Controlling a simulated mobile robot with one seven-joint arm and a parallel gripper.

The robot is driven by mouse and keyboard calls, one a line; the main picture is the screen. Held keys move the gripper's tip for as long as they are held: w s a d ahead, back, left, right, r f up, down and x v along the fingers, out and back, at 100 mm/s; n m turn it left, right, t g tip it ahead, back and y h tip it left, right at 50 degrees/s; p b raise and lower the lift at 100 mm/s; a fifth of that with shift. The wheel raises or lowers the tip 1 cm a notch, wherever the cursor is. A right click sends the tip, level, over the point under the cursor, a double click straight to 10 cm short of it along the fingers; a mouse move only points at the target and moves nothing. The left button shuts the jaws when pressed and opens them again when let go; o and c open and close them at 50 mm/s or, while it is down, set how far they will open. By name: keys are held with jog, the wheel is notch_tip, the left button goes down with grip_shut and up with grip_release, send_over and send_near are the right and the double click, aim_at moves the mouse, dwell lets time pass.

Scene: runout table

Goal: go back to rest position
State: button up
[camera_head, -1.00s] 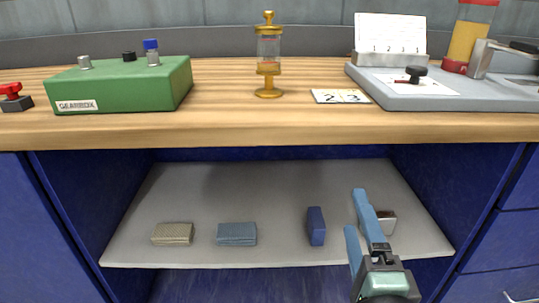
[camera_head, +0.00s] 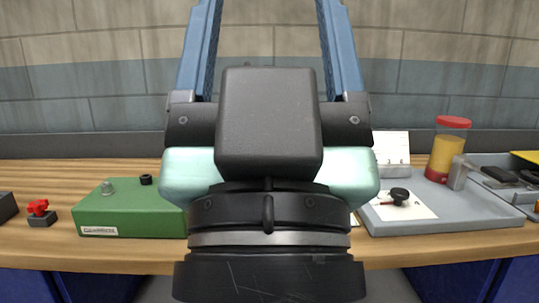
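My gripper (camera_head: 268,20) fills the middle of the head view, raised high in front of the camera and pointing up. Its two blue fingers stand wide apart, and their tips run out of the top of the picture. Only the grey brick wall shows between the visible parts of the fingers. The gripper body hides the middle of the wooden table (camera_head: 60,178).
The green gearbox (camera_head: 130,212) stands left on the table, with a red-knobbed part (camera_head: 39,210) beside it. At right are a grey tray (camera_head: 410,235), a white card stand (camera_head: 393,150) and a red-lidded yellow jar (camera_head: 447,150). The shelf below is mostly out of view.

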notch_tip(320, 180, up, 25)
jog(key=p, duration=2.2)
jog(key=shift+p, duration=0.4)
jog(key=shift+r, duration=0.1)
